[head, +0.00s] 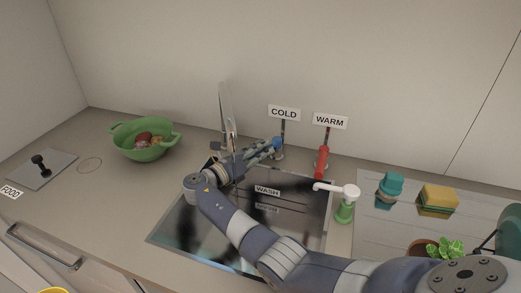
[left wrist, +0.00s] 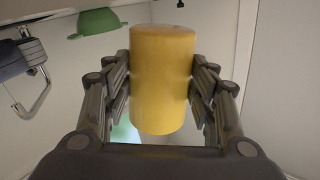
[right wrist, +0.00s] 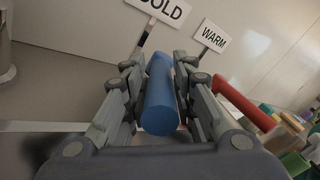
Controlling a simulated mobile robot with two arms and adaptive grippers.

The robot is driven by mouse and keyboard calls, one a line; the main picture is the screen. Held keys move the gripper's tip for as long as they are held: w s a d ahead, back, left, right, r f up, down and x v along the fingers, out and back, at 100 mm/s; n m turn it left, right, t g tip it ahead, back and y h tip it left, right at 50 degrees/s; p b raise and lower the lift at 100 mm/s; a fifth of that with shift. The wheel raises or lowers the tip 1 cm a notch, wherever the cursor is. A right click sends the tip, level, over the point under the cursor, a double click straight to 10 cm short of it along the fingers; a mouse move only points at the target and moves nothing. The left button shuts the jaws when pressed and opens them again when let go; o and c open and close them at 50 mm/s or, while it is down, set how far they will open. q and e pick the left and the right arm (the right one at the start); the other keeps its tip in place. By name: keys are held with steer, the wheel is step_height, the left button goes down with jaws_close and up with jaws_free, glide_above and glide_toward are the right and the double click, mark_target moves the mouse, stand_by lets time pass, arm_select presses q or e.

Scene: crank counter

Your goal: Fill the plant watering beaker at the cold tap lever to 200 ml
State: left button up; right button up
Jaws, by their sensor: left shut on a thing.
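My left gripper (left wrist: 160,85) is shut on an upright yellow cylinder (left wrist: 163,80) in the left wrist view. A yellow rim (head: 54,290) shows at the bottom left edge of the head view; I cannot tell if it is the beaker. No ml marks show. The blue cold tap lever (head: 276,143) is under the COLD sign (head: 284,113). My right gripper (head: 262,150) reaches it over the sink. In the right wrist view the lever (right wrist: 160,100) lies between my right gripper's fingers (right wrist: 160,65); whether they press on it is unclear. The metal spout (head: 227,108) stands left of it.
The sink (head: 175,232) lies below my right arm. The red lever (head: 322,161) is under the WARM sign (head: 330,121). A green colander (head: 146,151) stands at the left. A soap pump (head: 345,207), sponges (head: 437,201) and a potted plant (head: 447,249) are at the right.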

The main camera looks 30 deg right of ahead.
steer(key=shift+o, duration=0.5)
steer(key=v, duration=1.2)
steer(key=shift+a, duration=0.1)
